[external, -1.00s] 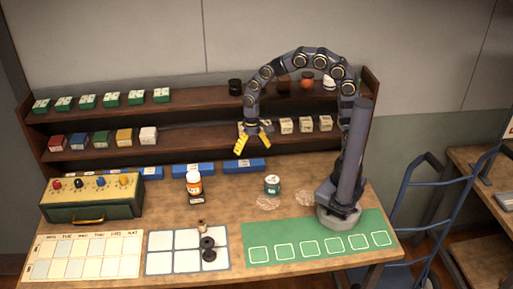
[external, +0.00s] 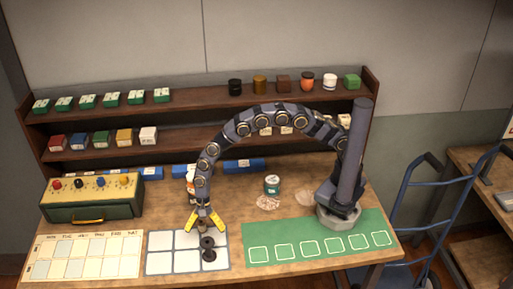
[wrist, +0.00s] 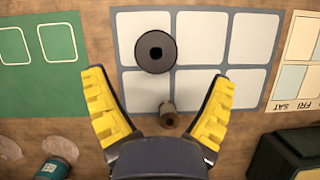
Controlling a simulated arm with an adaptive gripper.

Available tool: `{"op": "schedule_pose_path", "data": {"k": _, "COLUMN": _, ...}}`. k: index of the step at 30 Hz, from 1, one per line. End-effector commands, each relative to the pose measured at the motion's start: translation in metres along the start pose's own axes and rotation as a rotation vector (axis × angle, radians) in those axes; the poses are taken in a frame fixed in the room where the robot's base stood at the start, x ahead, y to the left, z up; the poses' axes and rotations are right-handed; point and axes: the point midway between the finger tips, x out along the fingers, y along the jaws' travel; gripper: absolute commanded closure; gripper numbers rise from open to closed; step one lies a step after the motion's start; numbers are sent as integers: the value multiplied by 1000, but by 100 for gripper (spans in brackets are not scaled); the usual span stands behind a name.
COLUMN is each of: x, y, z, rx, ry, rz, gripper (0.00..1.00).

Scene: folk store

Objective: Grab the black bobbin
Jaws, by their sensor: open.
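The black bobbin (external: 208,249) stands on the white-celled mat (external: 160,262) on the table. In the wrist view the black bobbin (wrist: 155,51) is seen from above as a dark disc with a center hole, ahead of the fingertips. My gripper (external: 204,222) has yellow fingers spread wide, with nothing held. A small brown spool (wrist: 168,115) lies between the open fingers in the wrist view, nearer to my palm than the black bobbin. My gripper (wrist: 160,97) appears above the mat, pointing down; its exact height is hard to tell.
A green mat (external: 300,240) lies to the right and a weekday chart (external: 88,255) to the left. A green box with knobs (external: 92,197) stands behind the chart. A green jar (external: 272,184) stands toward the back. Shelves (external: 190,105) line the rear.

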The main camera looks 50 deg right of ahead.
Motion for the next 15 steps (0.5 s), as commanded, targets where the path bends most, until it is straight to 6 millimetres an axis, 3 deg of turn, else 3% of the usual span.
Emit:
{"op": "schedule_pose_path", "data": {"k": 9, "x": 43, "y": 6, "z": 2, "rx": 0, "ry": 0, "rz": 4, "gripper": 15}}
{"op": "schedule_pose_path", "data": {"k": 15, "x": 48, "y": 4, "z": 2, "rx": -1, "ry": 0, "rz": -2, "gripper": 15}}
